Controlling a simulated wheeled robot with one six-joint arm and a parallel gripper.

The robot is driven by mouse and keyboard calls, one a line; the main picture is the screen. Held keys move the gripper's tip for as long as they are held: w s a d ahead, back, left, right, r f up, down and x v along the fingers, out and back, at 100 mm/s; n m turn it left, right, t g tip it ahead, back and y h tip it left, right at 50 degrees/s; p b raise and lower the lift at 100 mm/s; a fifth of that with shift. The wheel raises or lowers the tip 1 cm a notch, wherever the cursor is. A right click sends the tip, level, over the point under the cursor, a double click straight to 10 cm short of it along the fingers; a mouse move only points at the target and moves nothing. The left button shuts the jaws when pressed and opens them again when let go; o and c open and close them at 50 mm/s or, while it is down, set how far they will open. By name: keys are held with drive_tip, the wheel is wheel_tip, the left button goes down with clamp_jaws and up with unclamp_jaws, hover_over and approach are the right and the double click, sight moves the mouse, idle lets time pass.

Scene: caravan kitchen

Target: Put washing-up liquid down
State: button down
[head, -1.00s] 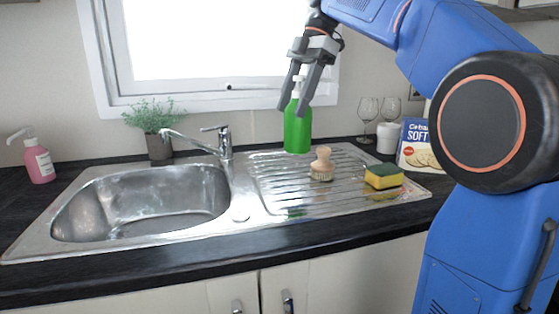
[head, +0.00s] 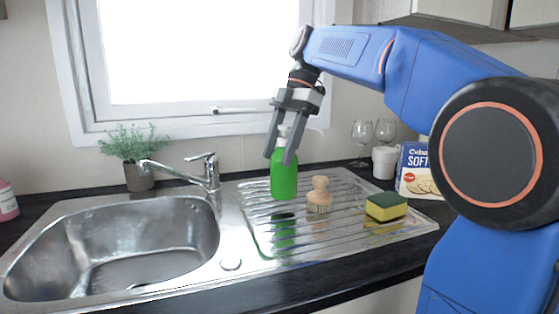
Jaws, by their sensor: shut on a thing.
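The washing-up liquid is a green bottle (head: 284,177) with a pale pump top, in the head view. My gripper (head: 281,158) points down and is shut on the bottle's upper part, one finger on each side. The bottle hangs upright over the left part of the ribbed steel drainer (head: 345,228). Its green reflection shows below it with a gap between, so it appears a little above the metal. The wooden brush (head: 319,196) stands just to its right, apart from it.
A yellow and green sponge (head: 386,207) lies on the drainer's right side. The sink bowl (head: 120,250) and tap (head: 210,178) are to the left. A box (head: 415,170), white cup (head: 384,162) and wine glasses (head: 361,134) stand behind right. The drainer's front is clear.

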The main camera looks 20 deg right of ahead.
drive_tip(key=shift+f, duration=1.35)
drive_tip(key=c, duration=0.8)
unclamp_jaws()
drive_tip(key=shift+v, duration=3.85)
drive_tip(key=shift+a, duration=0.1)
